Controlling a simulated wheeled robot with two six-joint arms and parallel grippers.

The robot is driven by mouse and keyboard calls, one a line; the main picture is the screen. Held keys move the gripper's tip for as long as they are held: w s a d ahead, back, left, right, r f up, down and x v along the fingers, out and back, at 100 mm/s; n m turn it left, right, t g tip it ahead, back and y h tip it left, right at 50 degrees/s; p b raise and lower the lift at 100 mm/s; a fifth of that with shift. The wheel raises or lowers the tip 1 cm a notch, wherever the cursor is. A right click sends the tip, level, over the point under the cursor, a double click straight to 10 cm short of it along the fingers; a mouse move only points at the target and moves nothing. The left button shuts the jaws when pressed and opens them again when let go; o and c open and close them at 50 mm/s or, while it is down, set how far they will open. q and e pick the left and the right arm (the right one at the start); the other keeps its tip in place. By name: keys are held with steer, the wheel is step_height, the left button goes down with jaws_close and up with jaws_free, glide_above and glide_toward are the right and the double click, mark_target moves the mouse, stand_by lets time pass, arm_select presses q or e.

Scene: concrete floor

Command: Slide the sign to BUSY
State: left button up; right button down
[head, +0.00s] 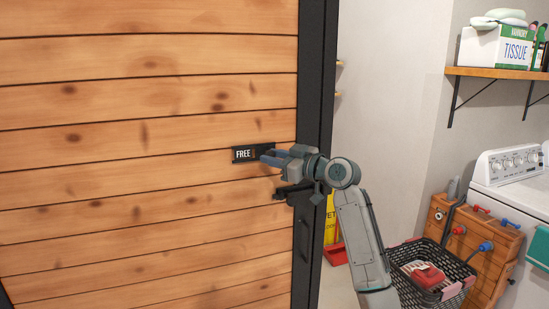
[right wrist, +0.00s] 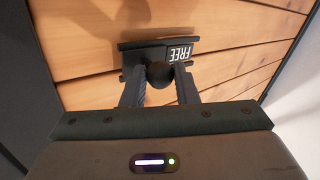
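The sign (head: 243,155) is a small dark slide plate on the wooden door, and its white lettering reads FREE. It also shows upside down in the right wrist view (right wrist: 180,53). A round dark knob (right wrist: 160,74) stands out from the sign, beside the lettering. My right gripper (head: 266,157) is at the right part of the sign, which it partly hides. In the right wrist view its two fingers (right wrist: 160,80) are apart, one on each side of the knob, with no clear grip on it. My left gripper is not in view.
The plank door (head: 150,110) has a black frame edge (head: 314,70) and a dark handle (head: 303,235) below my right gripper. To the right are a black basket (head: 440,285), a wooden box with taps (head: 475,245), a white washing machine (head: 515,190) and a shelf (head: 495,73).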

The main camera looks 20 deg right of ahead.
mark_target(252, 161)
steer(key=a, duration=0.6)
steer(key=shift+s, duration=0.1)
steer(key=c, duration=1.5)
jaws_free()
steer(key=shift+a, duration=0.1)
steer(key=shift+o, duration=0.3)
steer(key=shift+a, duration=0.15)
steer(key=b+v, duration=0.4)
steer(key=v, duration=0.7)
